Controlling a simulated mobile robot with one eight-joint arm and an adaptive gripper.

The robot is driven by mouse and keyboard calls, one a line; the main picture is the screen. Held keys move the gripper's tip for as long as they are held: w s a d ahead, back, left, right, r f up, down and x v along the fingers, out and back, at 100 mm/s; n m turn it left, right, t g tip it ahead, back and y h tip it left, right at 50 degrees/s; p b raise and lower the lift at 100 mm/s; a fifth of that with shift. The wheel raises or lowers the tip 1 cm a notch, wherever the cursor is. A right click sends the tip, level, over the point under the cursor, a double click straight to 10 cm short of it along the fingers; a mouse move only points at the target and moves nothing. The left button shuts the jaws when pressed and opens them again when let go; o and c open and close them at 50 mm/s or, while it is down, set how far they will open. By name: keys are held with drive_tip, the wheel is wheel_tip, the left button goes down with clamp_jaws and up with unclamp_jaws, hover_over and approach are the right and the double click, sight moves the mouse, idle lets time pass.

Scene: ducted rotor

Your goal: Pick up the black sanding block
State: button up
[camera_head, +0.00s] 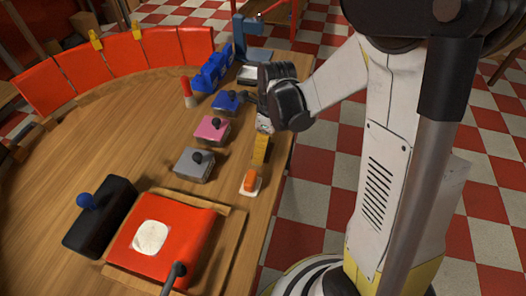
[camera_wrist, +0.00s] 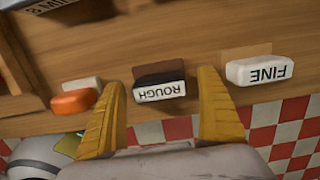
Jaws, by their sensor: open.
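The black sanding block (camera_wrist: 160,77) lies on the wooden table in the wrist view. It has a dark top, a brown band and a white face lettered ROUGH. My gripper (camera_wrist: 162,84) is open, with one yellow finger on each side of the block in the picture and a gap to each. Whether the fingers are down at its height I cannot tell. In the head view my gripper (camera_head: 261,149) is over the table's right edge, and I cannot make out the black block there.
An orange and white block (camera_wrist: 76,99) lies left of the black one, and a white block lettered FINE (camera_wrist: 260,71) lies right. In the head view, grey (camera_head: 194,164), pink (camera_head: 212,130) and blue (camera_head: 226,103) knobbed blocks stand left of my gripper. The table edge is close.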

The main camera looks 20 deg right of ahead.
drive_tip(key=c, duration=1.3)
wheel_tip(320, 180, up, 5)
drive_tip(key=p, duration=0.3)
drive_tip(key=shift+d+f, duration=0.1)
drive_tip(key=d+r+p, duration=0.1)
drive_tip(key=d+r, duration=0.1)
drive_tip(key=d, duration=0.1)
drive_tip(key=d+r+p, duration=0.1)
drive_tip(key=d+r, duration=0.1)
drive_tip(key=d, duration=0.2)
drive_tip(key=d+r+p, duration=0.1)
drive_tip(key=d+r, duration=0.1)
drive_tip(key=d, duration=0.2)
drive_tip(key=shift+d, duration=0.25)
